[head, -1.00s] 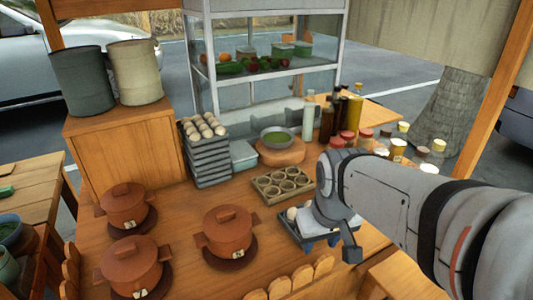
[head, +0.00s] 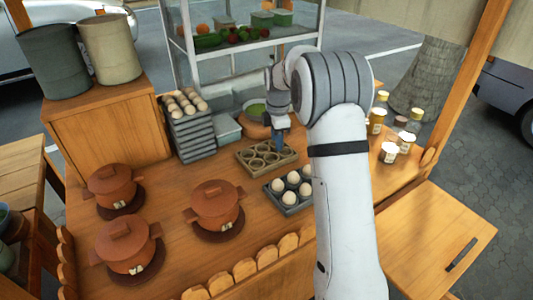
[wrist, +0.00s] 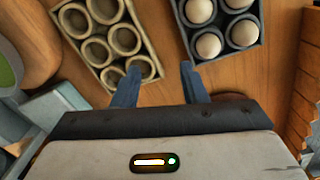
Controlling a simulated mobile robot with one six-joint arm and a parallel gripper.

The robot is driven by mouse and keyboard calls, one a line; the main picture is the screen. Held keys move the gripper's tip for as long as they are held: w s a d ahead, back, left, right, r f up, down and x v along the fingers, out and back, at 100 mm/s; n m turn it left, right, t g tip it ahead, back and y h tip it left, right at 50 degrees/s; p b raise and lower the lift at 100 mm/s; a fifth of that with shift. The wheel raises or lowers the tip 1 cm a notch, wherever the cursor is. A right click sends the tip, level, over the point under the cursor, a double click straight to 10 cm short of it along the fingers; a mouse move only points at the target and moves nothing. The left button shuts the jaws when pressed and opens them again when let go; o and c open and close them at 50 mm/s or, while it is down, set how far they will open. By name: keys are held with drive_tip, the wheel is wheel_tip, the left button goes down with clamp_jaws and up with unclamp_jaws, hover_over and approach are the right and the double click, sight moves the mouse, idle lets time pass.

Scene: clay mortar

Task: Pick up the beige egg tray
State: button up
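The beige egg tray (head: 267,155) lies on the wooden counter, with empty round cups. In the wrist view the beige egg tray (wrist: 109,37) is at the upper left, turned at a slant. My gripper (wrist: 160,68) is open, with nothing between its two blue fingers. Its left finger overlaps the tray's near right corner in the picture; the right finger is over bare wood between the two trays. In the head view my gripper (head: 281,131) is above the tray's far right side. I cannot tell whether it touches the tray. My arm hides part of the counter.
A dark grey tray (head: 291,211) with several white eggs stands close to the right of the beige tray.

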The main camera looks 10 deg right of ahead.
sight(276, 161)
drive_tip(key=w+f+n, duration=0.1)
drive_tip(key=w+f, duration=0.1)
drive_tip(key=w+f+n, duration=0.2)
drive_tip(key=shift+w+d+f, duration=0.2)
drive_tip(key=shift+w+f, duration=0.15)
drive_tip(key=shift+f, duration=0.05)
drive_tip(key=shift+n, duration=0.3)
drive_tip(key=f, duration=0.2)
drive_tip(key=f+p, duration=0.1)
drive_tip(key=f, duration=0.2)
drive_tip(key=f+p, duration=0.1)
drive_tip(key=f, duration=0.2)
drive_tip(key=shift+s+d, duration=0.2)
drive_tip(key=shift+d, duration=0.1)
drive_tip(key=shift+c, duration=0.6)
clamp_jaws()
